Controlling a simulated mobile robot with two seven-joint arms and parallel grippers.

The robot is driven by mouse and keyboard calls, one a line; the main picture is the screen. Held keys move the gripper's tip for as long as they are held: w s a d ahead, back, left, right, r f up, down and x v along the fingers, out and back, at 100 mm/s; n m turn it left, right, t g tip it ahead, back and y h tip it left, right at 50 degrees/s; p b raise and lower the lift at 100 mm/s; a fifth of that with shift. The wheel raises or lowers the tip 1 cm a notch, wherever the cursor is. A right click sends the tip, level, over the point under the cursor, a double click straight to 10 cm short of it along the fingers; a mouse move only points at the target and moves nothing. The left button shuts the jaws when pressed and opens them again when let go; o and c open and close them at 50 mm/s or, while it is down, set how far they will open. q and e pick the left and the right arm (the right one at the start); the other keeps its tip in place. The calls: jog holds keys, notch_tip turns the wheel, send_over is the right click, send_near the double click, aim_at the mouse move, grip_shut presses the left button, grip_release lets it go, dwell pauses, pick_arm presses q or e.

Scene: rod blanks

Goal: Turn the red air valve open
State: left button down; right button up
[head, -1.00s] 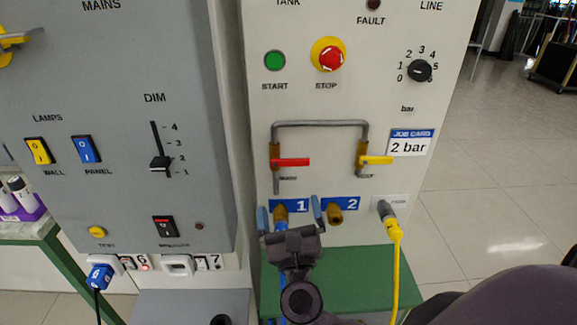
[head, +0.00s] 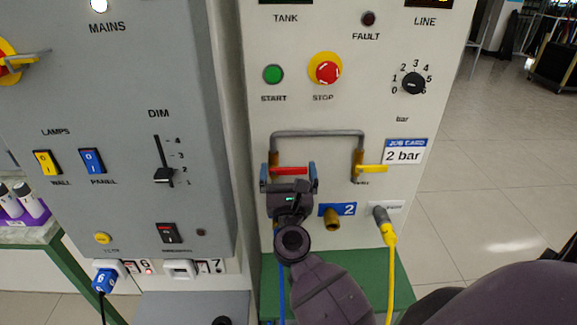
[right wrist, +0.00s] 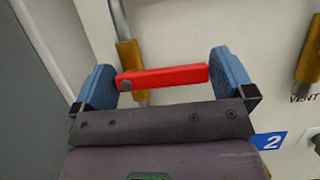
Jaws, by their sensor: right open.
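The red air valve handle (head: 289,170) lies horizontal on the left brass pipe fitting of the white panel. It also shows in the right wrist view (right wrist: 165,77), with its pivot bolt at the left end. My right gripper (head: 288,178) is open around the handle, with one blue finger past each end of it. In the right wrist view the gripper (right wrist: 162,78) has a small gap between the handle's right end and the right finger. The left finger is close to the pivot end; I cannot tell whether it touches. My left gripper is not in view.
A yellow valve handle (head: 371,168) sits on the right fitting, and a grey pipe (head: 318,133) joins both fittings above. A yellow hose (head: 390,265) hangs at the lower right. The red stop button (head: 326,72) is above. A grey panel (head: 200,110) stands at left.

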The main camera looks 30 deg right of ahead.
jog(key=shift+w+d+r, duration=0.1)
jog(key=shift+w+d, duration=0.05)
jog(key=shift+w, duration=0.1)
jog(key=shift+c, duration=0.3)
jog(key=c, duration=0.9)
